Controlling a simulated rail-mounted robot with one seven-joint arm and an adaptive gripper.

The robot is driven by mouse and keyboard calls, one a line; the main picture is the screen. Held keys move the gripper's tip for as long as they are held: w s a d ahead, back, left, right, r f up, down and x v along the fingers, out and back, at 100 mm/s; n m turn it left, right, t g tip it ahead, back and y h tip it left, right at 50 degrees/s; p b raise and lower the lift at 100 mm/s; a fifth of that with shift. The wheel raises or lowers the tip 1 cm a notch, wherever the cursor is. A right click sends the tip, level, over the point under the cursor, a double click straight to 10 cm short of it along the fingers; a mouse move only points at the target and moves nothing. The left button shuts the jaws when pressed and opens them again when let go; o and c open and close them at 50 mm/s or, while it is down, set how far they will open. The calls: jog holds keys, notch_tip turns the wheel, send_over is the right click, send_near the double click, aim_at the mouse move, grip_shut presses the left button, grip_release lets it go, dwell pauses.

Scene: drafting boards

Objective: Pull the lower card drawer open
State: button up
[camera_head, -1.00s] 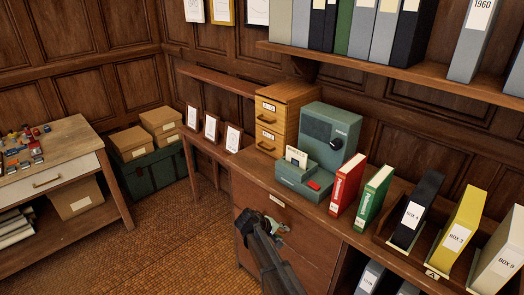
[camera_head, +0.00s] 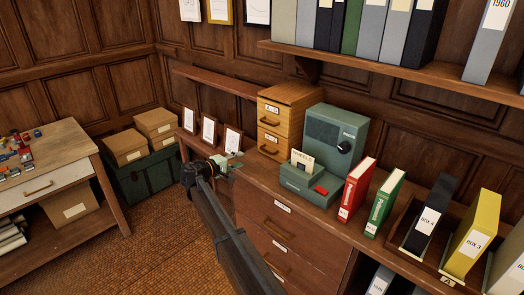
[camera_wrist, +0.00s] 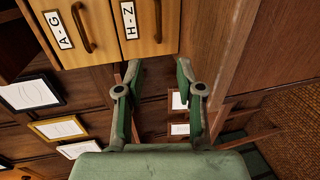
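The small wooden card cabinet (camera_head: 306,101) stands on the desk, left of the green machine. Its lower card drawer (camera_head: 270,141) has a pull handle and looks shut, as does the upper drawer (camera_head: 269,113). In the wrist view the lower drawer is labelled H-Z (camera_wrist: 146,28) and the upper one A-G (camera_wrist: 78,35). My gripper (camera_head: 232,161) is left of and below the cabinet, close to the desk's left end. In the wrist view my gripper (camera_wrist: 157,68) is open and empty, its fingertips near the H-Z drawer's handle (camera_wrist: 157,20), with no contact visible.
Three small framed cards (camera_head: 209,129) stand just behind my gripper. The green machine (camera_head: 331,147) with a card box is right of the cabinet, then red (camera_head: 356,188) and green (camera_head: 384,202) binders. A shelf ledge (camera_head: 219,81) runs behind, left of the cabinet.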

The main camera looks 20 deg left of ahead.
aim_at(266, 151)
jog(key=p+x, duration=0.5)
jog(key=x, duration=1.2)
jog(key=shift+w+d, duration=0.1)
jog(key=shift+d, duration=0.1)
grip_shut()
